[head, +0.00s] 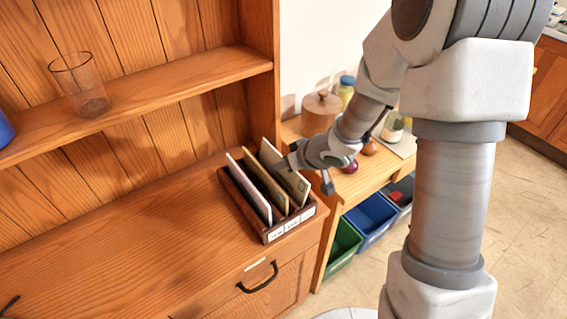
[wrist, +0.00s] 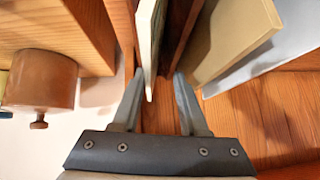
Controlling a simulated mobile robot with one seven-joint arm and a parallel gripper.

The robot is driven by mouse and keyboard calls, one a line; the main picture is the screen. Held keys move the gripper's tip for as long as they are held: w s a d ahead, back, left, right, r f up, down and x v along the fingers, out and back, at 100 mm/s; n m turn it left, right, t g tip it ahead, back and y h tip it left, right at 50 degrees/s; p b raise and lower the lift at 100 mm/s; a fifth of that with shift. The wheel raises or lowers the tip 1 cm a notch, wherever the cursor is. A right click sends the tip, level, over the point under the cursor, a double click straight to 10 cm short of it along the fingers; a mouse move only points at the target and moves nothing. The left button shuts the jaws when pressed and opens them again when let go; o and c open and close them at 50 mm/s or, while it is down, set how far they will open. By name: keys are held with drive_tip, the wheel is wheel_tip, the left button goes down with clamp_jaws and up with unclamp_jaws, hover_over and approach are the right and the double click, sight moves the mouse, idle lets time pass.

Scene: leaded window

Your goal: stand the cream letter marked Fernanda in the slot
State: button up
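A dark wooden letter rack (head: 241,202) stands on the cabinet top with three letters in it. The pale cream letter (head: 279,167) is in the right-hand compartment, leaning a little; no name is readable on it. My gripper (head: 292,162) is at its right edge. In the wrist view, my gripper (wrist: 158,76) is open, and the edge of the cream letter (wrist: 150,50) lies between the fingers, nearer the left one. A gap shows to the right finger. The letter's lower part is hidden.
A tan letter (head: 262,178) stands in the middle compartment and a white letter (head: 248,188) in the left one. Small labels (head: 292,222) on the rack front are unreadable. A shelf with a glass (head: 80,85) is above left. A wooden canister (head: 320,110) stands on the side table behind.

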drive_tip(key=p+v, duration=0.8)
drive_tip(key=v, duration=0.9)
drive_tip(key=shift+r, duration=0.2)
drive_tip(key=shift+s, duration=0.1)
drive_tip(key=d+r+m+t+h, duration=0.2)
drive_tip(key=d+r+m+h, duration=0.2)
drive_tip(key=d+r+h, duration=0.6)
drive_tip(key=s+a+r+m+g+y, duration=0.1)
drive_tip(key=s+a+r+y, duration=0.1)
drive_tip(key=s, duration=0.5)
drive_tip(key=s+a+r+m+g+y, duration=0.1)
drive_tip(key=s+a+r+y, duration=0.1)
drive_tip(key=s+r, duration=0.3)
drive_tip(key=s, duration=0.3)
drive_tip(key=shift+s+a+g, duration=0.2)
drive_tip(key=shift+a+g, duration=0.15)
drive_tip(key=shift+g, duration=0.05)
